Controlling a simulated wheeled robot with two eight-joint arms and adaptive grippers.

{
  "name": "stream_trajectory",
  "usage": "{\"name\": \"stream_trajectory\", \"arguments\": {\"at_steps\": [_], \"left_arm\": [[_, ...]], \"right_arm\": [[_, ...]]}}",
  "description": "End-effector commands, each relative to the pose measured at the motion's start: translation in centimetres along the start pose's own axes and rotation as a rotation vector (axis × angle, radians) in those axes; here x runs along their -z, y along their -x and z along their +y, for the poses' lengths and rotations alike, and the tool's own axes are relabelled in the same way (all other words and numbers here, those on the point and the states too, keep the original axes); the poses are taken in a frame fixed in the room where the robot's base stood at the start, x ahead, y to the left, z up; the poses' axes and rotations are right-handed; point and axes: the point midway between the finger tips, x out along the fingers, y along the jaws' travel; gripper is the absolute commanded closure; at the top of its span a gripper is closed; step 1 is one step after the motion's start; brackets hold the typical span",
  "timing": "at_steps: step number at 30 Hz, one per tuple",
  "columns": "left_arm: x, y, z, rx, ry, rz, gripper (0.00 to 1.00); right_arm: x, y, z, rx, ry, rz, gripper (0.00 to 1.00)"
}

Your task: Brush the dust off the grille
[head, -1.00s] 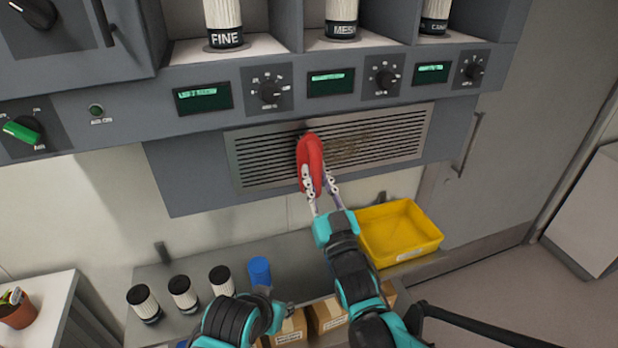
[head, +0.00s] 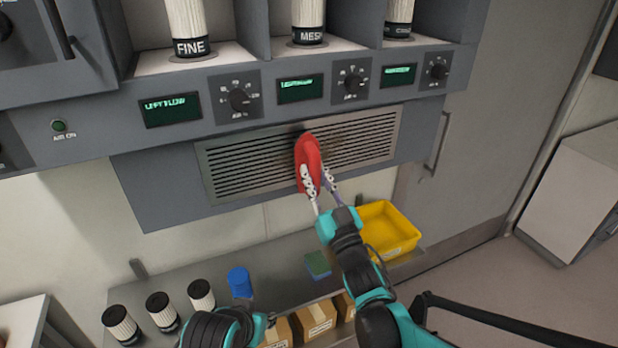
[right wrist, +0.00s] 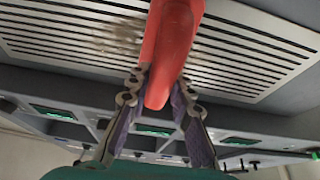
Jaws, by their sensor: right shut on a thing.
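The grille (head: 245,180) is a slatted metal panel on the front of the grey cabinet. A brownish dust patch (head: 334,146) lies on it beside the brush, and it also shows in the right wrist view (right wrist: 117,36). My right gripper (head: 318,184) is shut on the red brush (head: 308,160), whose far end is at the middle of the grille. The brush also shows in the right wrist view (right wrist: 170,52). Its bristles are hidden, so contact is unclear.
Knobs and green displays (head: 300,88) line the panel above the grille. A door handle (head: 437,145) is at right.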

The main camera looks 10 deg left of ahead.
Motion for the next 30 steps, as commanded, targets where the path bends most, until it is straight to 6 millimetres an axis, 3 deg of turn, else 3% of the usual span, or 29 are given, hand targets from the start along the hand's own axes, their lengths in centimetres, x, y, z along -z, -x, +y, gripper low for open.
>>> {"name": "stream_trajectory", "arguments": {"at_steps": [6,30], "left_arm": [[-0.1,-0.1,0.0,0.000,0.000,0.000,0.69],[-0.2,-0.3,0.0,0.000,0.000,0.000,0.69]], "right_arm": [[-0.1,-0.1,2.2,-0.004,0.002,-0.001,1.00],[0.0,0.1,6.4,-0.002,0.001,-0.001,1.00]]}}
